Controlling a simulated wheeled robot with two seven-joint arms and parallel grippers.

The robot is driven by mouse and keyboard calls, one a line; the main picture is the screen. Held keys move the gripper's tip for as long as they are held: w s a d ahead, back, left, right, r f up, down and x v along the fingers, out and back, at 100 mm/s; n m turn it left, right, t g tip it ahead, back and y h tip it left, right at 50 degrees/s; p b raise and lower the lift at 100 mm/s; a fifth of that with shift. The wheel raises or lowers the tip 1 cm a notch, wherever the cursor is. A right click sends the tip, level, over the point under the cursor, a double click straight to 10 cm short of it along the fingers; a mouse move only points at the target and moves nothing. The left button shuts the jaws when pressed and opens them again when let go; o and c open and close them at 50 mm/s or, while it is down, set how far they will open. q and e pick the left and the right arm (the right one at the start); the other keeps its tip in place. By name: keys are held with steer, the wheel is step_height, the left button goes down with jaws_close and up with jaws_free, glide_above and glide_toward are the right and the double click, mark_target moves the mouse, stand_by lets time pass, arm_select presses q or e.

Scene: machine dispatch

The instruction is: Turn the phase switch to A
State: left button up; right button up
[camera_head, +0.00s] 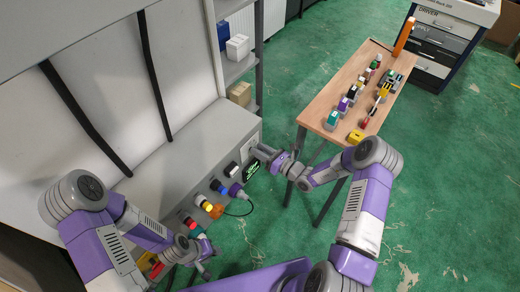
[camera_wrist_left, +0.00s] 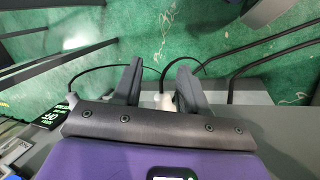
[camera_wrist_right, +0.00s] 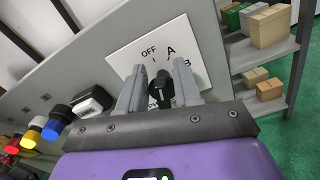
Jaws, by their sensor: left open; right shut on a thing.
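The phase switch is a black knob (camera_wrist_right: 161,88) on a white plate (camera_wrist_right: 124,55) marked OFF, A and B in the right wrist view. OFF is at the upper left of the knob, A at the upper right, B further right and partly behind a finger. My right gripper (camera_wrist_right: 158,78) has its fingers on both sides of the knob and is shut on it. In the head view my right gripper (camera_head: 259,149) is at the panel's far end, hiding the knob. My left gripper (camera_head: 209,262) is open near the panel's near end; its fingers (camera_wrist_left: 158,72) show apart.
A row of coloured buttons and plugs, including a yellow one (camera_head: 207,206), lines the panel between my grippers. A green display (camera_head: 250,170) sits near the switch. A wooden table (camera_head: 343,88) with small parts stands to the right. Shelves (camera_wrist_right: 262,60) stand beyond the panel.

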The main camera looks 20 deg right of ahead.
steer(key=m, duration=0.1)
steer(key=m+p, duration=0.1)
steer(key=m, duration=0.1)
steer(key=shift+w+d+f, duration=0.1)
steer(key=shift+w+d, duration=0.05)
steer(key=shift+d, duration=0.1)
steer(key=shift+d+f+m, duration=0.1)
steer(key=shift+f+m, duration=0.05)
steer(key=shift+m, duration=1.05)
steer(key=shift+p, duration=0.3)
steer(key=o, duration=0.7)
steer(key=p+v, duration=0.1)
steer(key=v, duration=0.6)
steer(key=shift+d, duration=0.2)
